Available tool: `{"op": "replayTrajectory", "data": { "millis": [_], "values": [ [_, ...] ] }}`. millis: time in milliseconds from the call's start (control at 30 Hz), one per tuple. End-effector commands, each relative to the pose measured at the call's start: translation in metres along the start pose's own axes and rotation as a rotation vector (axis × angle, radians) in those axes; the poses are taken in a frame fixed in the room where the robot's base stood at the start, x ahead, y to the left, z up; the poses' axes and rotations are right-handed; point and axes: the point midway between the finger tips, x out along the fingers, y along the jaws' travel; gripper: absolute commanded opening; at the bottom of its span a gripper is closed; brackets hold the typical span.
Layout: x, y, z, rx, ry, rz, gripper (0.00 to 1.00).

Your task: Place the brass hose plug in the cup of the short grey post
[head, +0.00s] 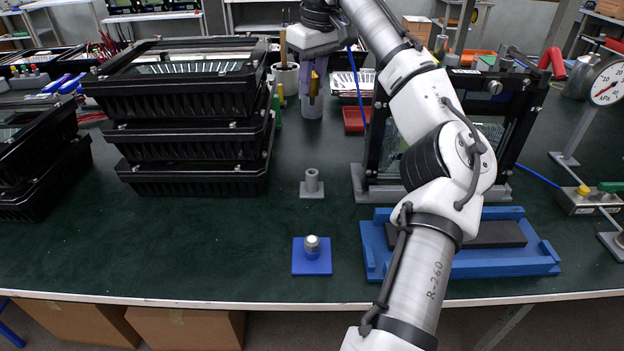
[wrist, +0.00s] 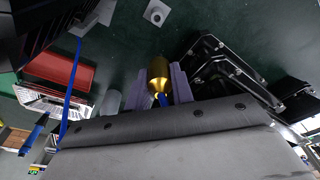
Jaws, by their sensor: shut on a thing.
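The brass hose plug (head: 315,84) is held between the lilac fingers of my gripper (head: 310,90), at the back middle of the bench. In the wrist view the brass plug (wrist: 158,72) shows between the two fingertips, its rounded golden end pointing away from the palm. The short grey post (head: 312,183) stands upright on a square grey base, nearer the front than my gripper and apart from it. Its round top opening shows at the top of the wrist view, where the post (wrist: 156,13) stands beyond the plug.
A pale grey cylinder (head: 311,108) stands just below my gripper. A stack of black housings (head: 190,170) is on the left, and a black-framed fixture (head: 372,150) on the right. A blue block with a metal knob (head: 312,262) lies in front. Bench around the post is clear.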

Motion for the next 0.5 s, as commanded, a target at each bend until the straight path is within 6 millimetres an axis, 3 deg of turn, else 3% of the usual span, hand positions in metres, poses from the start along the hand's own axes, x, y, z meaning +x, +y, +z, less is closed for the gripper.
{"op": "replayTrajectory", "data": {
  "millis": [500],
  "values": [
    [0.126, 0.000, 0.020, 0.002, -0.001, -0.001, 0.00]
  ]
}}
